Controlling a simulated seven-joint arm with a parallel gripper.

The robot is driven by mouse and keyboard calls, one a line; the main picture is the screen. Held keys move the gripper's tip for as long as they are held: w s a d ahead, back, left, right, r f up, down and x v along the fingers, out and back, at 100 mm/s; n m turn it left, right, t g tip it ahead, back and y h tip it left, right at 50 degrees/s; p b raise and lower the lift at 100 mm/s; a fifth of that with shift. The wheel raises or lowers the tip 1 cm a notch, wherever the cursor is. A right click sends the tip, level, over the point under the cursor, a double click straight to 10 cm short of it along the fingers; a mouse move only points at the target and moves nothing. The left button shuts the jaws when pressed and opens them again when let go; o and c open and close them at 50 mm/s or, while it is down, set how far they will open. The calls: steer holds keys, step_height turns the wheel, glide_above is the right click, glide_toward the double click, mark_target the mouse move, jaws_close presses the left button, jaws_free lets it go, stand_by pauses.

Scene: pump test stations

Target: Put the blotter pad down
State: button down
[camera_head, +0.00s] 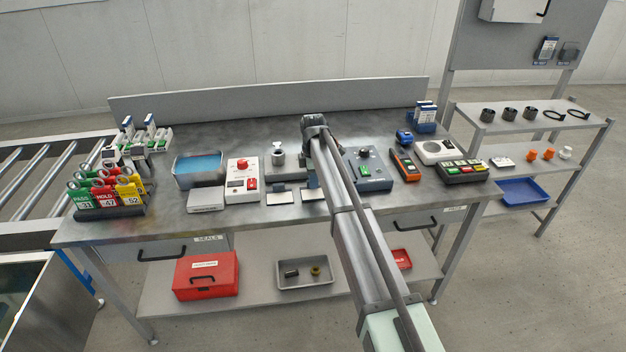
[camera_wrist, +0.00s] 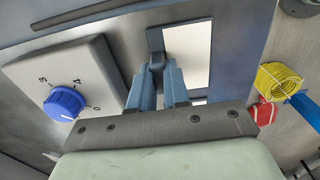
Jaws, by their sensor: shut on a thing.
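My gripper (camera_wrist: 158,66) shows in the wrist view with its two blue-grey fingers close together. The fingertips meet at the dark blue-grey edge of a flat pad with a white face, which I take to be the blotter pad (camera_wrist: 188,52). The fingers cover part of its lower left side. Whether the pad touches the surface under it I cannot tell. In the head view my arm reaches over the middle of the bench and hides most of the gripper. Two small white-faced plates, a left one (camera_head: 279,199) and a right one (camera_head: 312,195), show near the bench's front edge.
In the wrist view a pale box with a blue knob (camera_wrist: 64,103) stands close left, and a yellow coil (camera_wrist: 279,80) lies right. The bench (camera_head: 350,122) also holds a red-knobbed box (camera_head: 242,181), a blue-grey box (camera_head: 368,171) and a blue-lined tray (camera_head: 198,168).

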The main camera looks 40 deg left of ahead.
steer(key=shift+f, duration=0.1)
steer(key=c, duration=1.1)
jaws_free()
step_height(320, 180, up, 12)
